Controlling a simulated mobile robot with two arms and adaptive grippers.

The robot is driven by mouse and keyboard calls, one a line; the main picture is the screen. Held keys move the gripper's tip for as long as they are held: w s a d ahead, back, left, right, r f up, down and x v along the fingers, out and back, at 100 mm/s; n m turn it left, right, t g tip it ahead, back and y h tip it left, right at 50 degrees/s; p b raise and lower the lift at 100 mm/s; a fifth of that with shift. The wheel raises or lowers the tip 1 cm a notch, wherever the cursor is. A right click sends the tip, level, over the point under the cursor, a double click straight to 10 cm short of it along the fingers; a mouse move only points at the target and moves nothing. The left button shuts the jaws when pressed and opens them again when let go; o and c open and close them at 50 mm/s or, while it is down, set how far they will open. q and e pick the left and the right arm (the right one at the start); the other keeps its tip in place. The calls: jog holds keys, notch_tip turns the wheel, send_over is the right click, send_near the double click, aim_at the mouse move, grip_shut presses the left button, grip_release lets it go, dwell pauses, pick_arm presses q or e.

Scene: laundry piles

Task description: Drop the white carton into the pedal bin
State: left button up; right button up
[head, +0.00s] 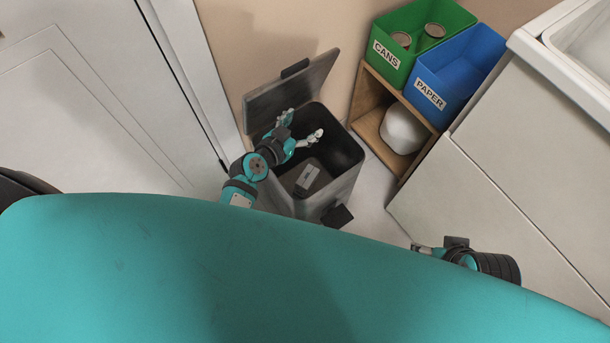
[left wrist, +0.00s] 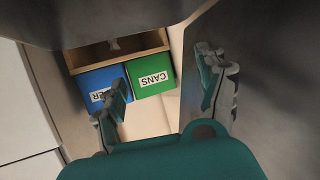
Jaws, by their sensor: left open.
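The grey pedal bin (head: 345,190) stands open against the wall, its lid (head: 290,92) tilted up at the back. A pale carton (head: 307,178), greyish in the shade, lies inside the bin, low down. My left gripper (head: 298,128) is over the bin's mouth, fingers spread and empty, apart from the carton. In the left wrist view my left gripper (left wrist: 165,92) also shows wide open with nothing between its fingers; the carton does not show there. My right gripper (head: 428,248) is at the lower right, partly hidden by my body; its jaw state is unclear.
A wooden shelf (head: 362,95) right of the bin bears a green CANS box (head: 385,60) with two cans and a blue PAPER box (head: 455,75). A white rounded object (head: 402,130) sits inside the shelf. White cabinets (head: 500,210) stand right, a white door (head: 90,110) left.

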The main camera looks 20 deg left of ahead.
pick_arm(q)
jog(key=s+a+r, duration=0.1)
jog(key=s+a, duration=0.1)
jog(key=s, duration=0.6)
jog(key=s+a+r, duration=0.1)
jog(key=s+a, duration=0.2)
jog(key=s, duration=0.5)
